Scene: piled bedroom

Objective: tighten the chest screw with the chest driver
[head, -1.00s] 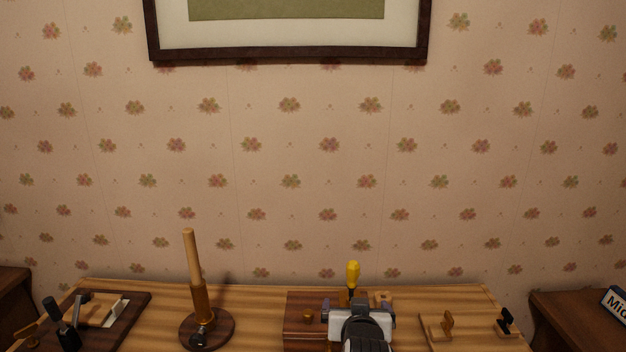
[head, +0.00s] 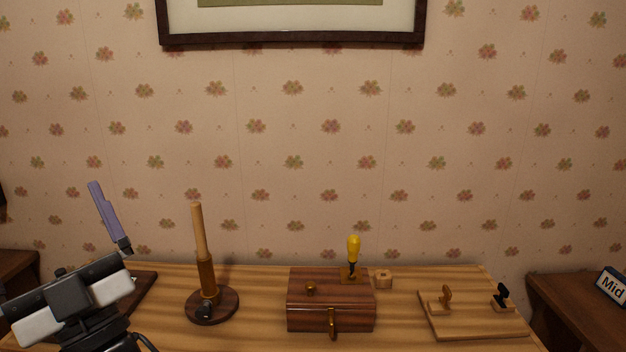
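The chest is closed. A round brass piece (head: 310,288) sits on its lid and a brass latch (head: 332,322) hangs on its front. I cannot tell for sure which brass piece is the chest screw. My gripper (head: 50,238) is at the far left, well away from the chest. One finger points up in view; the other is mostly cut off at the left edge. The fingers are wide apart, with nothing seen between them.
A wooden post on a round base (head: 211,310) stands between my gripper and the chest. A small wooden block (head: 383,279) is right of the driver. A board with small fittings (head: 465,323) lies farther right. My gripper mostly hides a dark board (head: 145,282) at the left.

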